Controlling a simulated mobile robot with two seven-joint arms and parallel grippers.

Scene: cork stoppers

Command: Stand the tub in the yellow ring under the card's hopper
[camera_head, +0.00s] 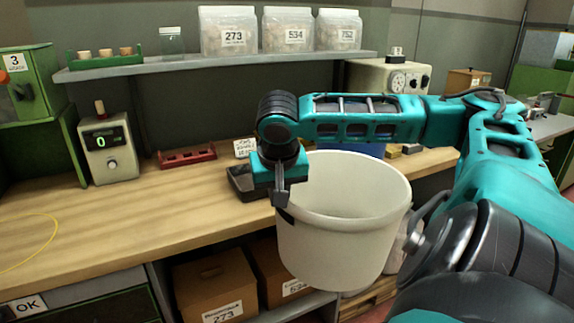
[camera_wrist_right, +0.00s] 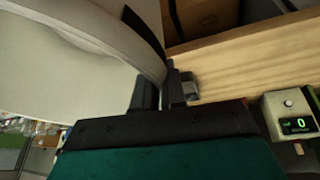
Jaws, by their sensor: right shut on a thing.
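The white tub (camera_head: 335,240) hangs in the air in front of the bench, upright and open at the top. My right gripper (camera_head: 283,192) is shut on the left side of its rim. In the right wrist view the tub (camera_wrist_right: 60,65) fills the upper left, with the fingers (camera_wrist_right: 163,90) across its wall. A thin yellow ring (camera_head: 56,228) lies on the bench at the far left, partly cut off by the picture edge. A small white card (camera_head: 244,147) stands at the back; I cannot read it. A green machine labelled 3 (camera_head: 30,85) stands above the ring's side. My left gripper is out of view.
A counter box showing 0 (camera_head: 110,148) and a red rack (camera_head: 187,157) stand at the bench's back. A dark tray (camera_head: 243,183) sits beside my gripper. The shelf (camera_head: 200,68) carries containers marked 273, 534 and 752. The bench's left middle is clear.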

